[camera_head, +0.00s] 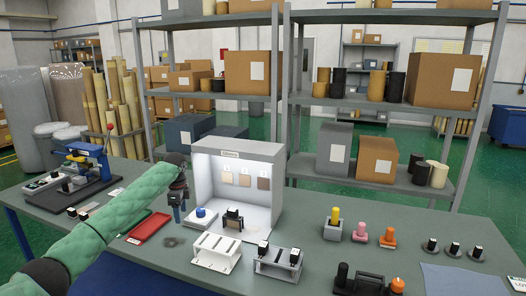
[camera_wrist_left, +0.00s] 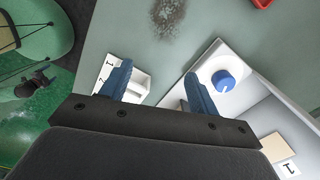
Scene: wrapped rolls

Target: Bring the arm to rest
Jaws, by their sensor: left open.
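My left arm (camera_head: 100,238), in a green padded sleeve, reaches in from the lower left over the grey table (camera_head: 190,262). My left gripper (camera_head: 178,203) hangs with its fingers down, just left of the white booth (camera_head: 275,190). In the wrist view its two blue fingers (camera_wrist_left: 158,88) are spread apart with nothing held between them. The booth's corner with a blue knob (camera_wrist_left: 223,81) lies beyond the right finger. My right gripper is not in view.
A red tray (camera_head: 150,228) lies left of the gripper. A blue press (camera_head: 88,165) is at the table's left, and several coloured-handled stamps (camera_head: 360,230) stand at right. Shelves with boxes (camera_head: 250,70) stand behind.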

